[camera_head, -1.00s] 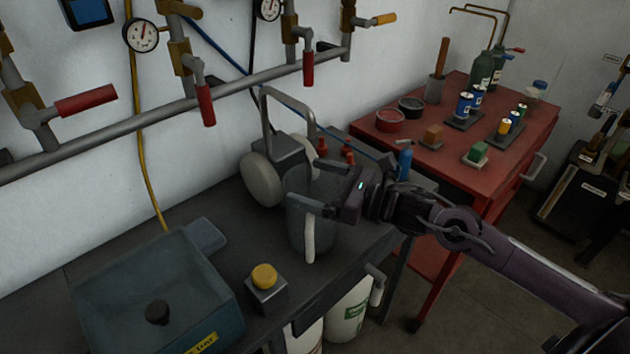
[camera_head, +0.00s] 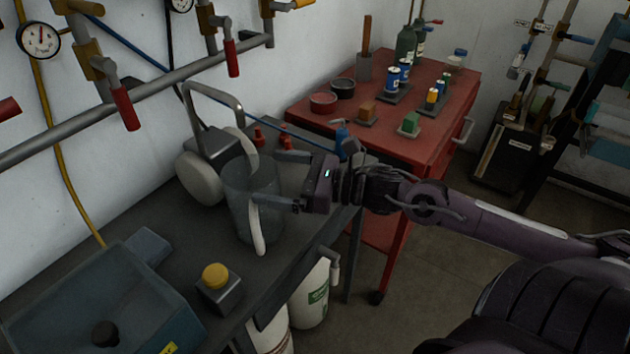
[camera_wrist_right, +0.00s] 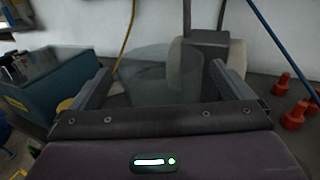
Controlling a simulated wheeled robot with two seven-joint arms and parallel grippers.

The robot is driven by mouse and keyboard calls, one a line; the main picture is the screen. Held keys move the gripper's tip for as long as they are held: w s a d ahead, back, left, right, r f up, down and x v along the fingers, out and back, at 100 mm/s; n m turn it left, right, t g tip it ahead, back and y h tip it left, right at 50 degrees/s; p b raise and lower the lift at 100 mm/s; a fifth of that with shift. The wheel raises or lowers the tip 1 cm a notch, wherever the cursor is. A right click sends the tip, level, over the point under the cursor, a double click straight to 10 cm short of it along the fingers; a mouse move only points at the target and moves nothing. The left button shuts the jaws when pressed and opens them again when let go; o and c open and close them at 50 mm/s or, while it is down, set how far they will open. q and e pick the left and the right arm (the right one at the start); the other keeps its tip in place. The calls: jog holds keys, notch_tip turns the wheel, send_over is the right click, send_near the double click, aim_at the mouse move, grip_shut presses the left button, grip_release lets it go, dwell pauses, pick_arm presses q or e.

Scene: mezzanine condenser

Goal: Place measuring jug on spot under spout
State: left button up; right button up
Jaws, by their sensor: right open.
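The measuring jug (camera_head: 240,190), grey and see-through with a pale handle, stands upright on the dark bench. An arched grey pipe (camera_head: 213,91), apparently the spout, rises from a unit with pale round drums just behind it. The jug is close in front of that unit; the spot under it cannot be made out. My right gripper (camera_head: 277,180) is open at the jug's right side, its fingertips near the jug wall. In the right wrist view the jug (camera_wrist_right: 160,75) shows faintly ahead, between the two spread fingers (camera_wrist_right: 160,85). My left gripper is out of view.
A blue-grey basin (camera_head: 60,300) and a yellow-topped block (camera_head: 216,279) stand left on the bench. Red knobs (camera_head: 286,143) sit behind the gripper. A red cart (camera_head: 440,130) with bottles and cans is to the right. Wall pipes with red-handled valves (camera_head: 125,108) hang above.

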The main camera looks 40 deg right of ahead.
jog(key=v, duration=0.7)
